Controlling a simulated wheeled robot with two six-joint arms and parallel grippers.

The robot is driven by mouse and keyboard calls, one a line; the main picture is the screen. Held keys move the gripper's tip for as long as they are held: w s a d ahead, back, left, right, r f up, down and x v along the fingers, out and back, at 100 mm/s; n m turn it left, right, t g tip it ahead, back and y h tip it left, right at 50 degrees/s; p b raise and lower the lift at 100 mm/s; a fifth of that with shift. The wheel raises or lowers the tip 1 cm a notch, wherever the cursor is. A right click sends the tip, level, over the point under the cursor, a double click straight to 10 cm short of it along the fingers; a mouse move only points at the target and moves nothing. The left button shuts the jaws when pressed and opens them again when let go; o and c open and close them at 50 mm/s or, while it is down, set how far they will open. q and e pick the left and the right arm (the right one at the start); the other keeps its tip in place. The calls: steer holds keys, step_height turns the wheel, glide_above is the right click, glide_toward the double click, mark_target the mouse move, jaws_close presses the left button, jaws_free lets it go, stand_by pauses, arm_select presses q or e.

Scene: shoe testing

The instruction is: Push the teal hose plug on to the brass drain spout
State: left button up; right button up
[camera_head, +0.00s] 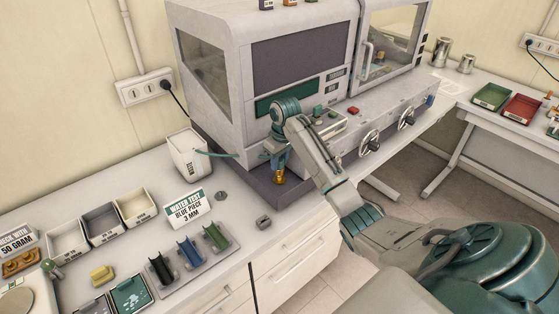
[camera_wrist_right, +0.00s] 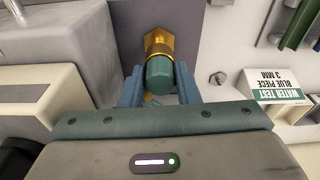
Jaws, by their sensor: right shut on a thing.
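The teal hose plug (camera_wrist_right: 160,74) is a rounded cylinder between the two blue fingers of my right gripper (camera_wrist_right: 160,84) in the right wrist view. The gripper is shut on it. The brass drain spout (camera_wrist_right: 158,42) is directly in line with the plug, and the two look to touch; how far the plug is on cannot be told. In the head view my right gripper (camera_head: 279,163) points down at the front of the grey machine, with the brass spout (camera_head: 279,178) just below its fingers. The plug is mostly hidden there. My left gripper is not in view.
A teal hose (camera_head: 214,153) runs from a white container (camera_head: 188,155) toward the machine (camera_head: 222,95). A rack with coloured pieces (camera_head: 190,263) lies in front.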

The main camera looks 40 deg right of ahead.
mark_target(280, 168)
steer(key=shift+f, duration=1.55)
steer(key=o, duration=1.1)
steer(key=shift+f, duration=0.1)
steer(key=shift+c, duration=0.2)
